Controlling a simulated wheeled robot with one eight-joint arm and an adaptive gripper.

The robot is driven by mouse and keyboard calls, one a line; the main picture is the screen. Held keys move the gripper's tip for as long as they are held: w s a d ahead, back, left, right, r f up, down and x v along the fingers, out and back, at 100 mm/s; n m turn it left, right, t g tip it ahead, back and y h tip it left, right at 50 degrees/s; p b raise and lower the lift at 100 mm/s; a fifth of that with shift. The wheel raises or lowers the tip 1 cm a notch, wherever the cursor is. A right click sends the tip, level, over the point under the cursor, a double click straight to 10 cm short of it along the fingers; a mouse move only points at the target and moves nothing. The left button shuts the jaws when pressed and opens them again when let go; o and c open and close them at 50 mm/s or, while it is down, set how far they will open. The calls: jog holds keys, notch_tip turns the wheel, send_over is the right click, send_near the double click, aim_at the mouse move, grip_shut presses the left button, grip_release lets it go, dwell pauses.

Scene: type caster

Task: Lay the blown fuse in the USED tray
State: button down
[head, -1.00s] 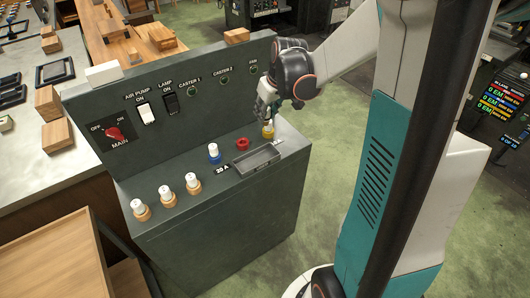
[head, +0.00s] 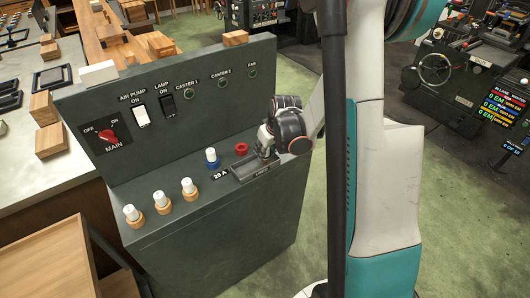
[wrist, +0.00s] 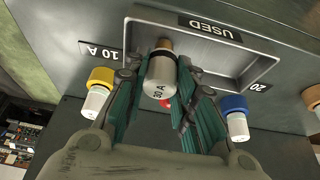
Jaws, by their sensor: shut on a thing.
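My gripper (wrist: 160,72) is shut on a silver-grey fuse marked 30 A (wrist: 160,92), with a tan end cap pointing into the USED tray. The USED tray (wrist: 262,68) is a shallow grey rectangular tray, which fills the top of the wrist view. In the head view my gripper (head: 264,158) is down at the tray (head: 242,180). The fuse is over the tray's opening; I cannot tell whether it touches the tray floor. In the head view the held fuse is hard to make out.
A blue fuse (head: 211,158) stands left of the tray and a red socket (head: 241,148) lies behind it. A yellow-based fuse (wrist: 97,92) stands beside my fingers. Several white fuses (head: 161,200) line the console's (head: 200,225) left side.

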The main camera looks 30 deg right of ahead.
jog(key=shift+s, duration=0.1)
jog(key=c, duration=1.3)
grip_release()
jog(key=shift+f, duration=0.2)
jog(key=shift+r, duration=0.25)
jog(key=p+v, duration=0.3)
jog(key=v, duration=0.8)
jog(key=shift+s+r, duration=0.2)
jog(key=shift+r, duration=0.15)
